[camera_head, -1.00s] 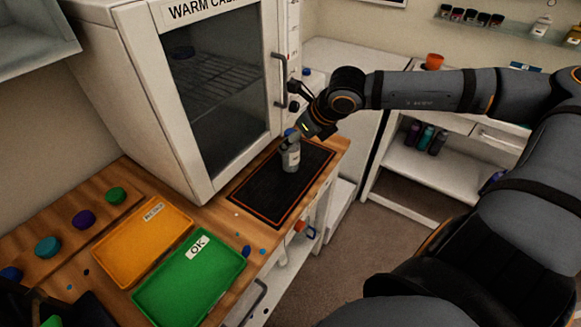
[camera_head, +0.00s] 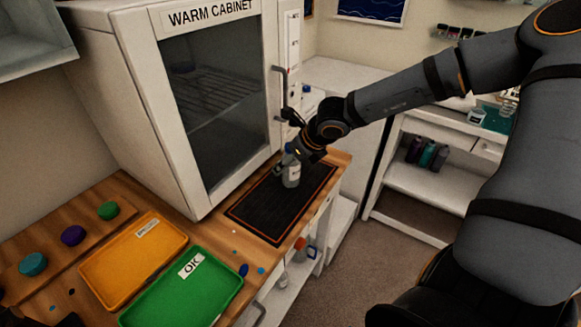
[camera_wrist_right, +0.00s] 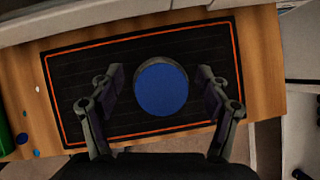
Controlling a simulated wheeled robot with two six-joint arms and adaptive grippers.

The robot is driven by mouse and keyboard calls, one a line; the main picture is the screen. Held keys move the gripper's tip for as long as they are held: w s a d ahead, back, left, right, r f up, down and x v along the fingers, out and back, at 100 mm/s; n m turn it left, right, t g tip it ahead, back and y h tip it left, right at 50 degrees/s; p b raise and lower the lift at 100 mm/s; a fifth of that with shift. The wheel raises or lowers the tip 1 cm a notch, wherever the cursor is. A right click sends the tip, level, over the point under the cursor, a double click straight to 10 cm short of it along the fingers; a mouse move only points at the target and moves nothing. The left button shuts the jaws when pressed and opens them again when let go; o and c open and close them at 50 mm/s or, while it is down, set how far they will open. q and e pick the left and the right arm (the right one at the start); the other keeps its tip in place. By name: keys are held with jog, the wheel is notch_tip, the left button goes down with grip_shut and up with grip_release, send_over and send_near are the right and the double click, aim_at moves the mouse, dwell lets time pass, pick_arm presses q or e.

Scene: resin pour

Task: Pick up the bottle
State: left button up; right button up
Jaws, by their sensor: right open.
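The bottle (camera_head: 291,172) is pale with a label and a blue cap. It stands upright on the black mat (camera_head: 262,218) with an orange border, in front of the warm cabinet. In the right wrist view its round blue cap (camera_wrist_right: 161,90) shows from above and hides the body. My right gripper (camera_head: 296,152) is at the bottle's top. In the right wrist view the right gripper (camera_wrist_right: 160,82) is open, one finger on each side of the cap, with a visible gap on both sides. My left gripper is not clearly in view.
The warm cabinet (camera_head: 215,100) stands close behind the mat, its handle (camera_head: 280,90) near my right arm. An orange tray (camera_head: 120,275) and a green OK tray (camera_head: 170,310) lie at the front left. The bench edge is right of the mat.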

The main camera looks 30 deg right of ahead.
jog(key=shift+r, duration=0.1)
jog(key=c, duration=1.5)
